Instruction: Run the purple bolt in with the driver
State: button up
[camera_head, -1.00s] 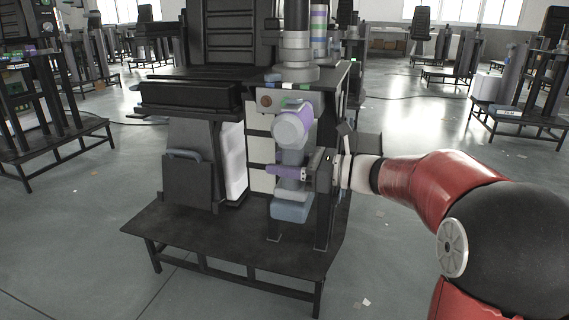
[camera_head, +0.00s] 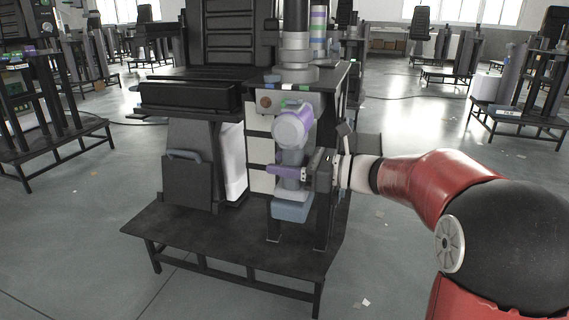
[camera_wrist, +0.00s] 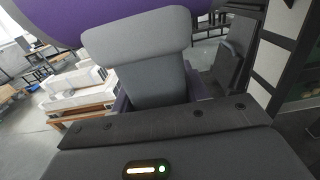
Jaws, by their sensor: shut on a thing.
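The driver (camera_head: 290,130) has a purple and pale grey body, a grey handle and a blue-grey base (camera_head: 291,209). It is upright in front of the lift column's panel. My gripper (camera_head: 288,173) is shut around the driver's handle from the right. In the wrist view the grey handle (camera_wrist: 140,60) stands between the jaws, with the purple body (camera_wrist: 60,14) above it. I cannot make out the purple bolt; the driver covers part of the panel. Whether the driver's tip touches anything is hidden.
The lift column (camera_head: 297,50) rises behind the driver from a dark stand. A grey panel with a reddish-brown round spot (camera_head: 265,101) is just above left. A black platform (camera_head: 190,235) spreads below.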

jog(key=shift+w+d+r, duration=0.1)
jog(key=shift+w+r, duration=0.05)
jog(key=shift+w, duration=0.25)
dwell(0.4)
jog(key=shift+w+d+p, duration=0.3)
jog(key=shift+w+p, duration=0.3)
jog(key=shift+p, duration=1.45)
dwell(2.6)
jog(key=shift+s, duration=0.1)
jog(key=shift+s+a+b, duration=0.1)
jog(key=shift+s+a, duration=0.2)
jog(key=shift+s, duration=0.45)
jog(key=shift+s+a+b, duration=0.1)
jog(key=shift+s+a, duration=0.2)
jog(key=shift+s, duration=0.45)
jog(key=shift+s+a+b, duration=0.1)
jog(key=shift+s+a, duration=0.2)
jog(key=shift+s, duration=0.45)
jog(key=shift+s+a, duration=0.25)
jog(key=shift+s, duration=0.4)
jog(key=shift+s+a, duration=0.2)
jog(key=shift+s, duration=0.4)
jog(key=shift+s+a, duration=0.25)
jog(key=shift+s, duration=0.4)
